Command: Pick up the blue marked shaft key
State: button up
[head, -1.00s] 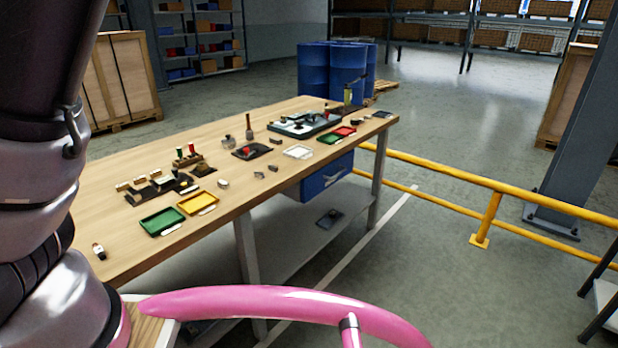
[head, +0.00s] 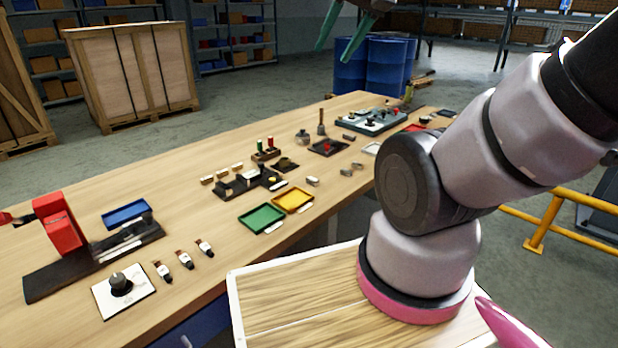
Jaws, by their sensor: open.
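I cannot pick out the blue marked shaft key for certain. Three small parts with dark and pale sections (head: 185,260) lie in a row near the front edge of the wooden table (head: 190,235); their colour marks are too small to tell. A blue tray (head: 127,213) lies behind them to the left. My gripper (head: 333,54) shows partly at the top edge, with green fingers spread and nothing between them. It is high up, well apart from the small parts.
A red-headed device on a dark base (head: 60,225) and a white plate with a dark knob (head: 122,290) stand at the left. Green (head: 262,218) and yellow (head: 293,199) trays lie mid-table. Bare table lies between the small parts and the green tray.

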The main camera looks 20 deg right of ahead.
aim_at(348, 173)
jog(key=z, duration=0.6)
jog(key=i+l+z, duration=0.15)
jog(key=i+l, duration=0.95)
